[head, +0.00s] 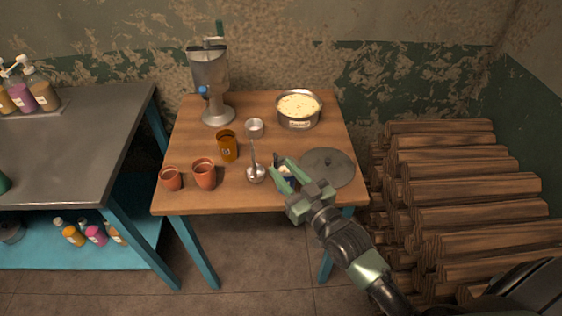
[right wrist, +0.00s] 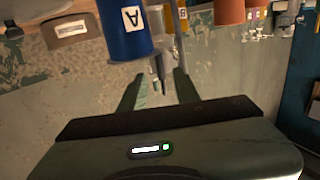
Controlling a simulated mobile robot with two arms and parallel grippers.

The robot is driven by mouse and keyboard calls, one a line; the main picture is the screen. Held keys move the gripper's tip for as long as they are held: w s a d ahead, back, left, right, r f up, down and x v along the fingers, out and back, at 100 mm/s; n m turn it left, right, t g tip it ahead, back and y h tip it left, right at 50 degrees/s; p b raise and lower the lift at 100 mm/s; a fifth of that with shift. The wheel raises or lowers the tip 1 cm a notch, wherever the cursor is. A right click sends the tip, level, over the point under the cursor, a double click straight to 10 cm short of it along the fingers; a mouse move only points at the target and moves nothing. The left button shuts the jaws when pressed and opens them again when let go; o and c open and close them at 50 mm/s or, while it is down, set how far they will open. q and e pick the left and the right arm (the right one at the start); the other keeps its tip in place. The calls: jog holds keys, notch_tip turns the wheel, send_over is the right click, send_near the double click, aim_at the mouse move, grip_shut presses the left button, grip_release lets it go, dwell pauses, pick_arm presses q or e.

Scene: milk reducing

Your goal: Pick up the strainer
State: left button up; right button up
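A small metal utensil (head: 255,173) with a round bowl and a thin upright handle stands near the table's front middle. It looks like the strainer, but it could be a ladle. My right gripper (head: 279,170) is just to the right of it, over the table's front part. Its two fingers are apart, as the right wrist view (right wrist: 158,92) also shows. A blue cup marked A (right wrist: 122,32) is close to the fingers; the gripper partly hides it in the head view. A thin grey piece shows between the fingers in the wrist view; I cannot tell what it is. My left gripper is not in view.
On the wooden table (head: 185,140) are an amber cup (head: 228,148), two clay cups, a small metal cup (head: 254,128), a labelled pot (head: 299,110), a grey round lid (head: 327,167) and a metal dispenser (head: 210,75). Logs (head: 460,190) are stacked at right.

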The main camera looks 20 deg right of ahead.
aim_at(277, 160)
jog(key=w+r, duration=0.1)
jog(key=w+a+p, duration=0.1)
jog(key=w, duration=0.1)
jog(key=shift+r, duration=0.35)
jog(key=x, duration=0.2)
jog(key=shift+w+f+p, duration=0.15)
jog(key=shift+w+p, duration=0.2)
jog(key=shift+p, duration=0.05)
jog(key=shift+w+a, duration=0.15)
jog(key=shift+w, duration=0.2)
grip_shut()
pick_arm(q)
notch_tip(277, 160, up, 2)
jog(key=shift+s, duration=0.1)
